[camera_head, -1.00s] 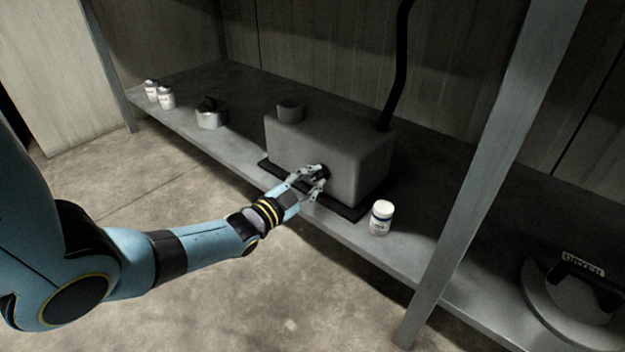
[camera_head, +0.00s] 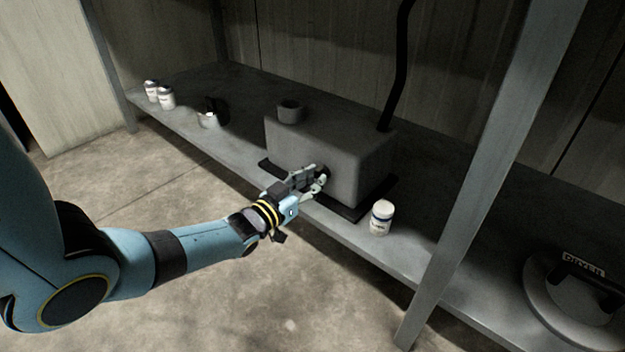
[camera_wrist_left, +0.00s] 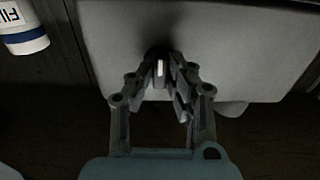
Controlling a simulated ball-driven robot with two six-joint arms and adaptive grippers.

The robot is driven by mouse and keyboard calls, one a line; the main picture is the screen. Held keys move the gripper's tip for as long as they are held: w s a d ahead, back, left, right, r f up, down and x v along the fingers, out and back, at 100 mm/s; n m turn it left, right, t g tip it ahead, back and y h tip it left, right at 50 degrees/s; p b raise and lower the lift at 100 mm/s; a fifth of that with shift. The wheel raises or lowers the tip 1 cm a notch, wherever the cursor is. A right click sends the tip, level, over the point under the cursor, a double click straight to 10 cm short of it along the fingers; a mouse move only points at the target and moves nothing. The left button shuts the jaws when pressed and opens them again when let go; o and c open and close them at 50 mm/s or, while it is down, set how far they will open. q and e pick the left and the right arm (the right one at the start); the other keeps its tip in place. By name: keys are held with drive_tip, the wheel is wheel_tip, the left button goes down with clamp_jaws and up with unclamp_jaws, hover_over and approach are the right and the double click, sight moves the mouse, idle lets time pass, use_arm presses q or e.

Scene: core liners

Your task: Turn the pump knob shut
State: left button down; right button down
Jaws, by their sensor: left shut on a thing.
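The pump is a grey box (camera_head: 340,150) on a dark base plate on the shelf; its face also fills the upper part of the left wrist view (camera_wrist_left: 230,50). The dark pump knob (camera_wrist_left: 159,52) with a pale mark sits on that face. My left gripper (camera_head: 318,180) is at the knob, its fingers (camera_wrist_left: 160,75) shut on it from both sides. The fingers cover much of the knob in the head view. My right gripper is not in view.
A white jar (camera_head: 381,217) stands on the shelf just right of the pump. A grey post (camera_head: 490,170) rises at the shelf's front. A round lid (camera_head: 570,310) lies at right.

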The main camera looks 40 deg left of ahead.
use_arm(q)
drive_tip(key=shift+f, duration=0.15)
idle(0.3)
drive_tip(key=c, duration=1.3)
unclamp_jaws()
drive_tip(key=shift+s, duration=0.1)
drive_tip(key=s, duration=0.8)
drive_tip(key=s+a, duration=0.1)
drive_tip(key=s, duration=0.3)
